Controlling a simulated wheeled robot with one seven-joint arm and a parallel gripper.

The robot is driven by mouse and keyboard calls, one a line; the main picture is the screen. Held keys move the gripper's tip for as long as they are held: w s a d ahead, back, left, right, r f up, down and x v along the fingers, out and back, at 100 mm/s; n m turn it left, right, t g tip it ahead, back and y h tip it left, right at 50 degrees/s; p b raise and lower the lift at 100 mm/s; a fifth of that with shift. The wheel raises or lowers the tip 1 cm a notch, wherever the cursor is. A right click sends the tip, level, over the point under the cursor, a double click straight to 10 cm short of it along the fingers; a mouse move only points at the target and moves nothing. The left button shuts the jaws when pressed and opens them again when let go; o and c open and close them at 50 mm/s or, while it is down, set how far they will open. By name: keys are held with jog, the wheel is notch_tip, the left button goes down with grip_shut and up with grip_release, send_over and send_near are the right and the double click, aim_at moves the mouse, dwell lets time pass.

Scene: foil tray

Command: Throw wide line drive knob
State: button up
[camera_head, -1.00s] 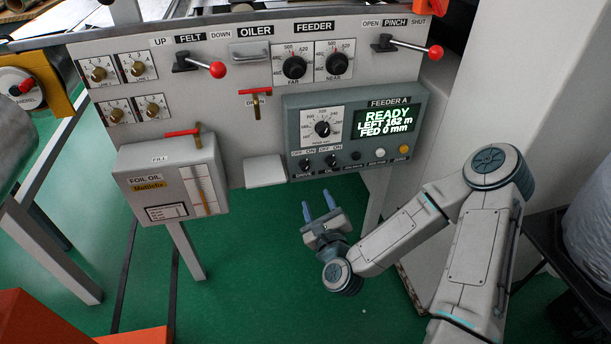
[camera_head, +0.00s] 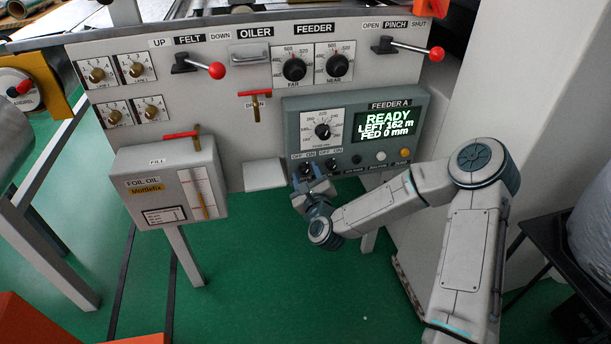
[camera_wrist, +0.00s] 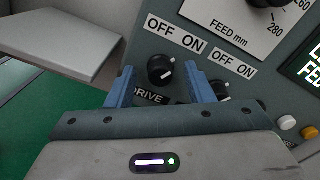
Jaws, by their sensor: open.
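The left small black knob (camera_wrist: 160,70) sits on the feeder panel under an OFF/ON label. The word DRIVE shows below it, and any words before it are hidden. It carries a white mark; I cannot tell surely which label it points to. My gripper (camera_wrist: 159,68) is open, its blue fingers on either side of this knob in the wrist view, with gaps on both sides. In the head view my gripper (camera_head: 318,182) is just below the two OFF/ON knobs and partly covers them. The second OFF/ON knob (camera_wrist: 221,89) is close beside the right finger.
The Feeder A screen (camera_head: 386,124) reads READY, LEFT 162 m, FED 0 mm. A feed dial (camera_head: 322,131) is above the knobs. White (camera_head: 381,157) and amber (camera_head: 405,153) buttons are to the right. A grey ledge (camera_head: 264,174) juts out at left, beside the foil oil box (camera_head: 165,180).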

jog(key=shift+c, duration=0.3)
jog(key=c, duration=0.9)
jog(key=shift+a, duration=0.15)
jog(key=shift+n, duration=0.4)
jog(key=n+b, duration=0.3)
jog(key=n, duration=0.2)
jog(key=shift+f+n, duration=0.15)
jog(key=shift+n, duration=0.15)
jog(key=n+b, duration=0.3)
jog(key=n, duration=0.2)
jog(key=shift+n, duration=0.3)
